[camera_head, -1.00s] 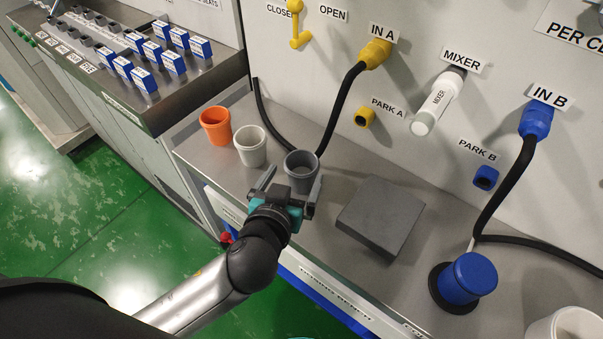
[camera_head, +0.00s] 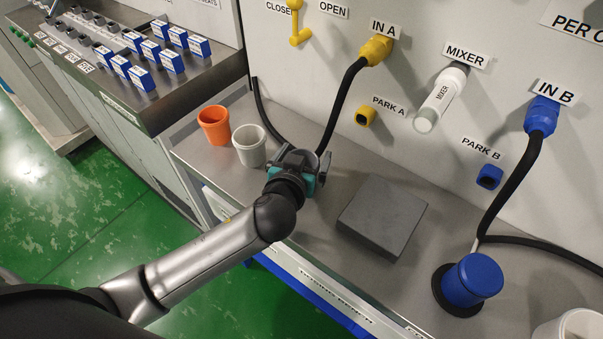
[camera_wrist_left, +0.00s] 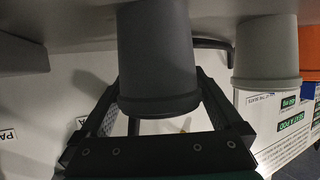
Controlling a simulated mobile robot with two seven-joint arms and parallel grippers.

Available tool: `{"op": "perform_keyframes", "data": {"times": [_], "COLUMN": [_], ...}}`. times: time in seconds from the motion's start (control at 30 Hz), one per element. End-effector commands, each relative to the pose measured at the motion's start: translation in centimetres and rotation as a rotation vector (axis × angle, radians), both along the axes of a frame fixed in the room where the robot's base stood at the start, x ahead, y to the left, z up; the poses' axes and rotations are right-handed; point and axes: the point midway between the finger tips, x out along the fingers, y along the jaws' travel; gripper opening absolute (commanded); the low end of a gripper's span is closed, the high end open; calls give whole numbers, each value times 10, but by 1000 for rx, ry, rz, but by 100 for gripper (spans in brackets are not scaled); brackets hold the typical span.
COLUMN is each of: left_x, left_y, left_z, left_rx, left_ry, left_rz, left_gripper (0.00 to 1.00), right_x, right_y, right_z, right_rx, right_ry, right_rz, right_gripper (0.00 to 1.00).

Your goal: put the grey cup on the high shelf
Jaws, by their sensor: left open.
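The grey cup (camera_wrist_left: 158,55) is dark grey and fills the middle of the left wrist view. It stands on the steel bench (camera_head: 322,228). My left gripper (camera_head: 299,160) is open at the cup, with one finger on each side of it in the wrist view. I cannot tell whether the fingers touch it. In the head view the gripper hides most of the cup. I cannot make out a high shelf in these views. My right gripper is not in view.
A pale grey cup (camera_head: 249,147) and an orange cup (camera_head: 214,125) stand to the left of the gripper. A flat dark grey block (camera_head: 382,215) lies to its right. A black hose (camera_head: 340,105) hangs close behind. A blue knob (camera_head: 472,279) stands further right.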

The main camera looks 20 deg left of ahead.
Motion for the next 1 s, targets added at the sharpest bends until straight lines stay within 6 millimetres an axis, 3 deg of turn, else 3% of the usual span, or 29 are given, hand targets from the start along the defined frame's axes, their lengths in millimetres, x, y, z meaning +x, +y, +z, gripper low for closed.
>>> {"op": "perform_keyframes", "data": {"times": [0.23, 1.0], "left_x": [0, 0], "left_y": [0, 0], "left_z": [0, 0], "left_rx": [0, 0], "left_ry": [1, -1], "left_rz": [0, -1], "left_gripper": [99, 12], "right_x": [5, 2], "right_y": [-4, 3], "right_z": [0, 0], "right_rx": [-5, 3], "right_ry": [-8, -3], "right_rz": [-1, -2], "right_gripper": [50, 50]}}
